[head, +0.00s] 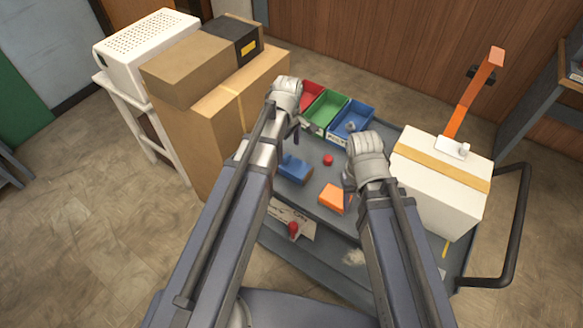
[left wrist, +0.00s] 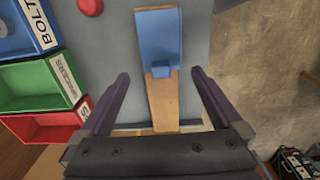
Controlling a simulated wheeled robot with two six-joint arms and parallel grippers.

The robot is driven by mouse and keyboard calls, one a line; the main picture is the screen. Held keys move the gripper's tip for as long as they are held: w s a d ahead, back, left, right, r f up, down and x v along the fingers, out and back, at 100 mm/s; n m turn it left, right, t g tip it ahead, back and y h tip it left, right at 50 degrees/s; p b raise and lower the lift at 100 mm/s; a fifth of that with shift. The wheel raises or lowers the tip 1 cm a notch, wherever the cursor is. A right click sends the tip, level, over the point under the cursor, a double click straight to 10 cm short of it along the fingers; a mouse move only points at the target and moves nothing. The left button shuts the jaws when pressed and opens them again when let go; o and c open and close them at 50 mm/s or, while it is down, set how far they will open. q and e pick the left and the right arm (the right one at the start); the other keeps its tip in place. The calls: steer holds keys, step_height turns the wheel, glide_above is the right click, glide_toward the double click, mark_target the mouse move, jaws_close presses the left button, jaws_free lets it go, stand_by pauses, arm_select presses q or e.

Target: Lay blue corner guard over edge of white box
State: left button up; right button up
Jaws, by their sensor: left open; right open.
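The blue corner guard (head: 295,169) lies on the grey cart top, left of the orange block. In the left wrist view the blue corner guard (left wrist: 158,40) lies on a tan strip (left wrist: 162,100), between and beyond my fingers. My left gripper (left wrist: 160,76) is open and empty, apart from the guard; in the head view it (head: 298,124) is partly hidden by its wrist. My right gripper (head: 349,182) is open beside the orange block, its fingers mostly hidden. The white box (head: 430,207) stands at the right end of the cart, with a tan band across its top.
Red, green and blue bins (head: 326,108) line the cart's back edge. An orange block (head: 333,198) and a red knob (head: 328,159) are on the top. An orange upright tool (head: 470,96) stands on the white box. Cardboard boxes (head: 222,115) stand left; a black handle (head: 519,225) right.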

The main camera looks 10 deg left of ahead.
mark_target(288, 156)
arm_select(q)
step_height(288, 156, down, 5)
steer(key=b, duration=0.4)
steer(key=shift+a, duration=0.15)
arm_select(e)
step_height(288, 156, down, 5)
arm_select(q)
steer(key=shift+r, duration=0.15)
arm_select(e)
steer(key=shift+r, duration=0.1)
arm_select(q)
steer(key=c, duration=1.2)
